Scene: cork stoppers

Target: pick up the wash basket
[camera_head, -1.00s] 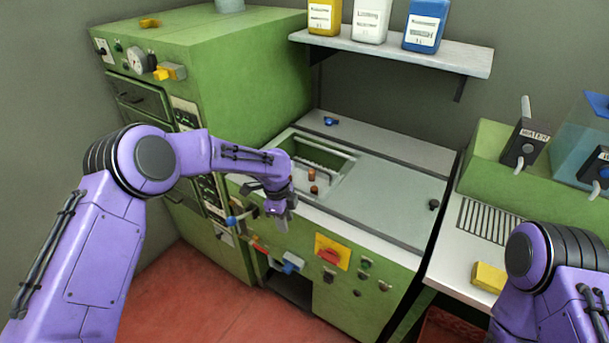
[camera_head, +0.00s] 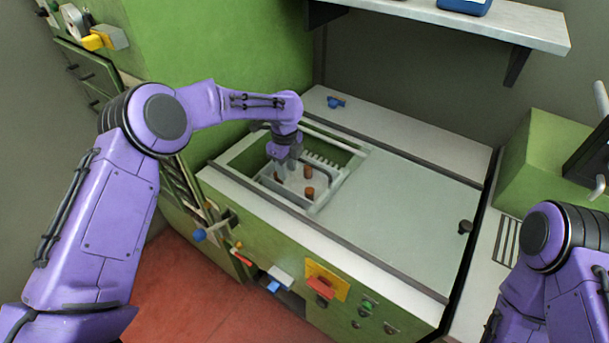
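The wash basket (camera_head: 297,206) appears to be the pale grey, low-walled tray set in the open well of the green machine, with a few brown cork stoppers (camera_head: 309,193) in it. My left gripper (camera_head: 287,169) points down over the back part of the basket, and it hides part of the inside. Its fingers are small here; I cannot tell whether they are apart or closed, or whether they touch the basket. My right arm shows at the lower right, but its gripper is out of view.
A flat grey cover (camera_head: 400,215) with a black knob (camera_head: 465,227) lies right of the well. A blue item (camera_head: 335,102) lies on the back ledge. A shelf (camera_head: 500,24) hangs above. A red switch (camera_head: 321,287) is on the front panel.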

